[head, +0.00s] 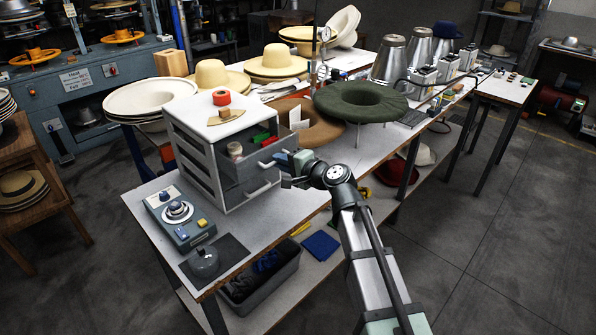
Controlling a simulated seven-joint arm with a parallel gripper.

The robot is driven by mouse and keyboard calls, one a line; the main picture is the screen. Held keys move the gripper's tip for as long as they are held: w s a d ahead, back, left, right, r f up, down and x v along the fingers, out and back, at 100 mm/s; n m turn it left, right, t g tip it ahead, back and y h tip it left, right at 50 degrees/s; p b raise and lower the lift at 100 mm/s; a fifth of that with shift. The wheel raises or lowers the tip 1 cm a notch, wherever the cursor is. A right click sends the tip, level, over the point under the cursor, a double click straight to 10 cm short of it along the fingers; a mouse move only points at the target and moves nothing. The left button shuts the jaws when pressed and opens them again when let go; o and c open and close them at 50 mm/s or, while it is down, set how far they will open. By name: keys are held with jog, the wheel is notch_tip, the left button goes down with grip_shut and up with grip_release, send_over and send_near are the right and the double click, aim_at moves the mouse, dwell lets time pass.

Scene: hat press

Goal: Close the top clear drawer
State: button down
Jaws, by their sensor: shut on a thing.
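A white drawer unit (190,148) with grey drawers stands on the workbench. Its top clear drawer (247,168) is pulled out toward the right, and a jar, a green item and a red item show inside it. My gripper (284,170) is at the front of this drawer and is shut on what looks like its handle. The fingers hide most of the handle, so the exact hold is hard to see. The lower drawers (205,181) look closed.
A grey control box (180,217) stands at the front left. Brown (318,130) and green (360,100) hats are behind my gripper. Bare bench (285,215) lies before the unit.

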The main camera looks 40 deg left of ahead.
send_near(259, 147)
jog(key=s+a, duration=0.1)
jog(key=s+a+r, duration=0.1)
jog(key=a, duration=0.1)
jog(key=s+a+r, duration=0.1)
jog(key=s, duration=0.1)
jog(key=shift+a, duration=0.4)
jog(key=c, duration=1.5)
grip_release()
jog(key=shift+a, duration=0.1)
jog(key=o, duration=0.3)
jog(key=shift+d, duration=0.2)
jog(key=v, duration=1.3)
jog(key=shift+d, duration=0.35)
